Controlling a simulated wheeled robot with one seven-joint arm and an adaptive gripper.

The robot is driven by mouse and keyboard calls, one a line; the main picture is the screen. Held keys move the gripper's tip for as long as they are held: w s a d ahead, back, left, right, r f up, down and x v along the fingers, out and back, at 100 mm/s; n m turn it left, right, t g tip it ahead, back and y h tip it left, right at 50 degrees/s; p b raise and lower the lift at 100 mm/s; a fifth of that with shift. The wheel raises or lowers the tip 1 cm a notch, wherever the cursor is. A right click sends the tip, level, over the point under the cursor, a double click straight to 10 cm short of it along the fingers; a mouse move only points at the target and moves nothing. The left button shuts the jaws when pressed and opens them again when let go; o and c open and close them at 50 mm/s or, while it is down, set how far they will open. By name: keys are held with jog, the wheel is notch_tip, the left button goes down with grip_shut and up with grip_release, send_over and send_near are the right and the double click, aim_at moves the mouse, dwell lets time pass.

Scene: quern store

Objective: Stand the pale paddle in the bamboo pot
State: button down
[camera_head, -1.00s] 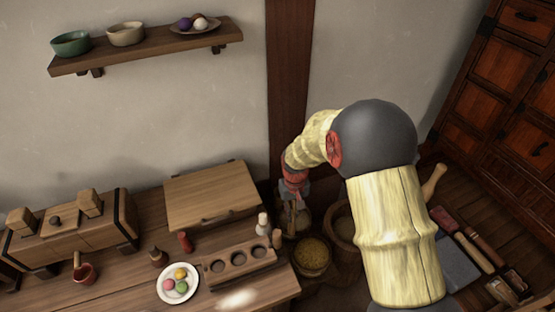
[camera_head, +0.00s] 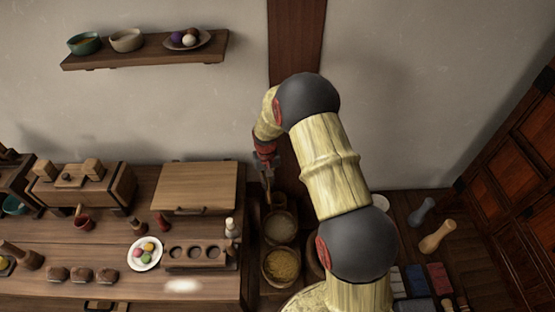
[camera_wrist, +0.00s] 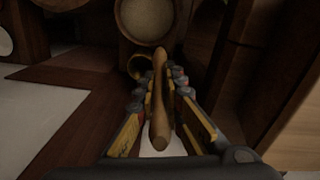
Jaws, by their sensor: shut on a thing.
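My gripper (camera_head: 264,168) is at the back, right of the workbench, in front of the dark post. It is shut on a slim wooden handle, which I take to be the pale paddle (camera_wrist: 161,105); it looks brown in this light. In the head view the paddle (camera_head: 268,190) hangs below the fingers. In the wrist view the fingers (camera_wrist: 160,82) close on both sides of it. A small yellowish round rim, perhaps the bamboo pot (camera_wrist: 133,68), shows just left of the fingertips, partly hidden by them. I cannot tell whether the paddle touches it.
Open containers of pale grain (camera_head: 280,228) and yellow grain (camera_head: 282,265) stand on the floor beside the bench. A wall shelf (camera_head: 145,50) is above.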

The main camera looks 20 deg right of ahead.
jog(key=w+d+m+p, duration=0.2)
jog(key=w+d+p, duration=0.2)
jog(key=d+p, duration=0.3)
notch_tip(320, 180, down, 14)
jog(key=b, duration=0.8)
jog(key=shift+a+r, duration=0.15)
jog(key=shift+r, duration=0.05)
dwell(0.5)
jog(key=c, duration=1.9)
grip_release()
jog(key=shift+o, duration=0.4)
notch_tip(320, 180, up, 12)
